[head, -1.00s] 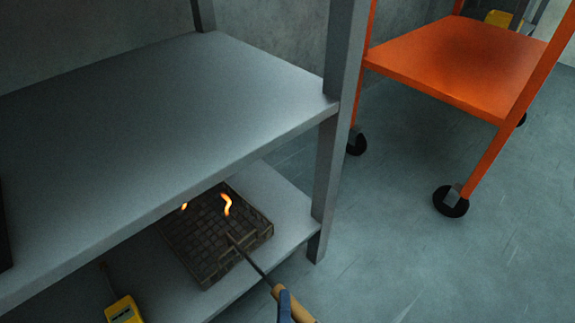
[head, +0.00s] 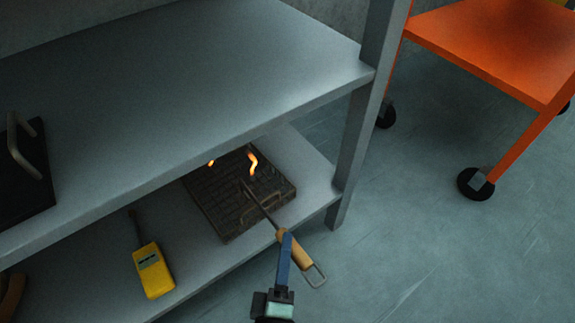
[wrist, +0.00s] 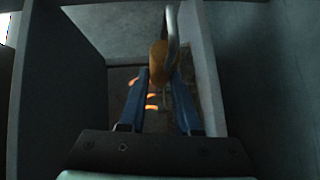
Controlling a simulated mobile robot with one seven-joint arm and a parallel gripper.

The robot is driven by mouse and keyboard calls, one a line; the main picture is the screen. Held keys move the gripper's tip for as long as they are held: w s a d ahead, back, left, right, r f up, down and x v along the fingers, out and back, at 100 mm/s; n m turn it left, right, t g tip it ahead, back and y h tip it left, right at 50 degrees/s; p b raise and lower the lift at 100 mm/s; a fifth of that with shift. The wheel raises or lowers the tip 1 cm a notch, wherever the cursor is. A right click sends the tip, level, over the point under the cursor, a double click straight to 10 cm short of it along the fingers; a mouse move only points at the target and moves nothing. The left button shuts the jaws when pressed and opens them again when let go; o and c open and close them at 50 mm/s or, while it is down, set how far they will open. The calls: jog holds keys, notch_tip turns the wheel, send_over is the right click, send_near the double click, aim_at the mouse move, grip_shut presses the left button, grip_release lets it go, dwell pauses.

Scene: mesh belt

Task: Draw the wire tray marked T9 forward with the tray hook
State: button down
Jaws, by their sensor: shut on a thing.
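A dark, flat tray with a mesh-like top (head: 215,205) lies on the lower shelf; small flame-like orange glows show at its back. No T9 mark is readable. A looped handle stands at its near side. My gripper (head: 287,240) is shut on the wooden handle of the tray hook (head: 296,251). The hook's dark shaft reaches over the tray's near edge, its tip above the tray top; I cannot tell whether it touches the looped handle. In the wrist view the wooden handle (wrist: 158,62) sits between the blue fingers, with orange glows beyond.
The upper shelf (head: 200,95) overhangs the tray's back. A grey post (head: 362,130) stands right of the tray. A yellow meter (head: 152,272) lies left on the lower shelf (head: 312,165). A black, handled object (head: 25,195) is on the upper shelf. An orange cart (head: 490,40) stands right.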

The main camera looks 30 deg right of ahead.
notch_tip(320, 180, up, 9)
jog(key=p, duration=0.7)
jog(key=shift+f+p, duration=0.2)
jog(key=shift+p, duration=0.2)
dwell(0.6)
jog(key=shift+s, duration=0.1)
jog(key=s+b, duration=0.4)
jog(key=s, duration=0.8)
jog(key=shift+d, duration=0.2)
dwell(0.6)
